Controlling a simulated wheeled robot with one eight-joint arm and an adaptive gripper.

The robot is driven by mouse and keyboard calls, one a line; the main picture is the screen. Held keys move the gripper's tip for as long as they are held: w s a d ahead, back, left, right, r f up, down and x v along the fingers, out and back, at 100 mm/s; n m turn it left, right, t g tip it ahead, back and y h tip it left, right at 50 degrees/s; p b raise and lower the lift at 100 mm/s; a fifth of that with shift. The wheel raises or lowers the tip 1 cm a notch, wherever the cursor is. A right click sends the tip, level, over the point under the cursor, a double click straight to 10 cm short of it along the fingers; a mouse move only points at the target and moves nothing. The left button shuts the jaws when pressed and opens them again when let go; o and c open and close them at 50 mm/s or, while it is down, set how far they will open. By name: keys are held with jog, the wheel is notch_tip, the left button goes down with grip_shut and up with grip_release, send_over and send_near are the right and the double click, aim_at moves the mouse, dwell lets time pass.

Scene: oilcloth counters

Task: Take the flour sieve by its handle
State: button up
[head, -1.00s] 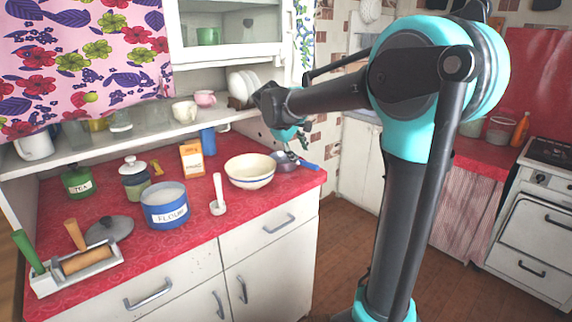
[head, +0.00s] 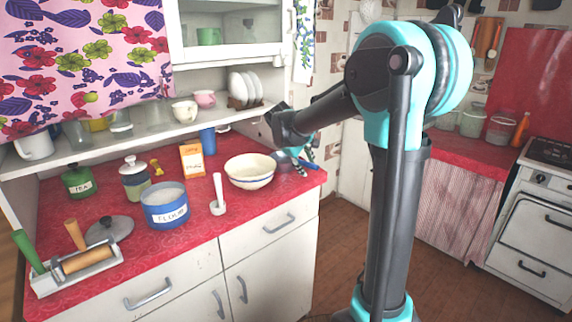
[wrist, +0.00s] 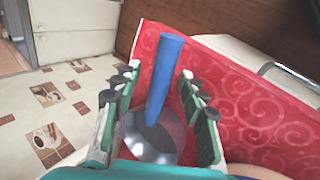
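The flour sieve lies at the right end of the red counter, beside the cream bowl (head: 250,170). In the wrist view its blue handle (wrist: 164,75) points away from me, and its round metal pan (wrist: 150,140) is nearer, partly hidden by my gripper. In the head view the blue handle (head: 312,164) shows near the counter's right edge, partly behind the fingers. My gripper (wrist: 158,80) is open, with one finger on each side of the sieve. Gaps show between the fingers and the handle. I cannot tell the exact height above the handle.
The cream bowl is close on the left. A white pestle and mortar (head: 218,195), blue flour tin (head: 165,205) and orange packet (head: 191,160) stand farther left. A shelf with plates (head: 245,88) hangs behind. The tiled wall is close beyond the counter's right end.

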grip_shut()
jog(key=shift+r, duration=0.15)
dwell(0.4)
